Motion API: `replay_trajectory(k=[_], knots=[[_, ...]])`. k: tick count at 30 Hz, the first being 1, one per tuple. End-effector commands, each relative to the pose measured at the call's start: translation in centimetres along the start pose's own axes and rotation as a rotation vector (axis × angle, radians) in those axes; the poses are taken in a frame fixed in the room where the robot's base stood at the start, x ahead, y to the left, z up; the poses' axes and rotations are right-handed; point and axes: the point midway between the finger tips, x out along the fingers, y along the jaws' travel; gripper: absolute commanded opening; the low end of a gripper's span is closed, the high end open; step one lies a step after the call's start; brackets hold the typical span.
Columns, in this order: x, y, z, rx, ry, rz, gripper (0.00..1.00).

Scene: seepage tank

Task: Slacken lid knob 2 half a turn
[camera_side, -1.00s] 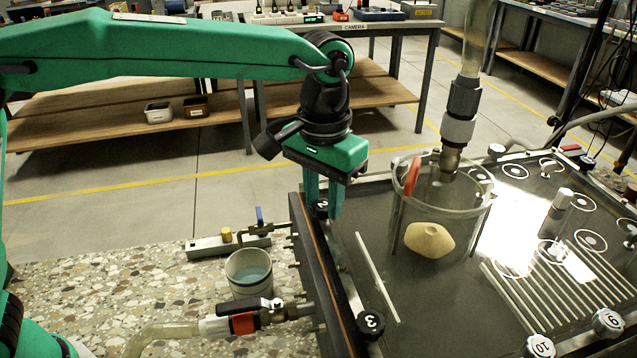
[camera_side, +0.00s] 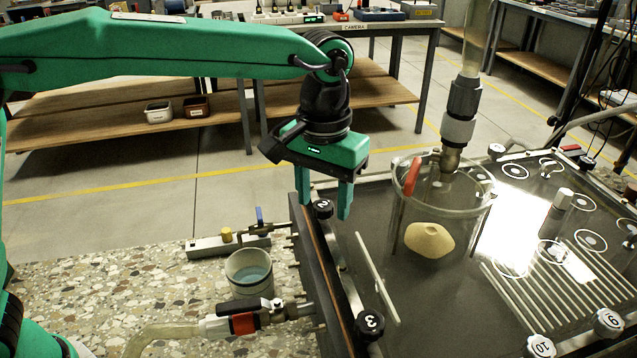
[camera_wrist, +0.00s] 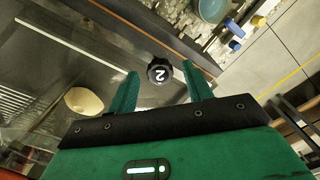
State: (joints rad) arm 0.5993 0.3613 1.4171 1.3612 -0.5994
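Lid knob 2 (camera_side: 323,208), black with a white 2, sits at the lid's left edge. In the wrist view the knob (camera_wrist: 160,71) shows clearly, its numeral turned on its side. My gripper (camera_side: 324,211) is open above and around it, one green finger on each side. In the wrist view my gripper (camera_wrist: 160,70) shows a gap between each finger and the knob, so nothing is held.
Knob 3 (camera_side: 371,323) stands nearer the camera on the same edge. A clear cylinder (camera_side: 470,222) with a red clip (camera_side: 412,176) rises to the right. A valve (camera_side: 243,322) and white cup (camera_side: 248,277) are at lower left.

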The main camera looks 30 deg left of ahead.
Motion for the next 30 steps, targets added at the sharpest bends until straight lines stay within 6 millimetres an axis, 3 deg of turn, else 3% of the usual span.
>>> replay_trajectory(k=[11,30], knots=[[-0.5,0.0,0.0,0.000,0.000,0.000,0.50],[-7.1,0.0,0.0,0.000,0.001,0.000,0.50]])
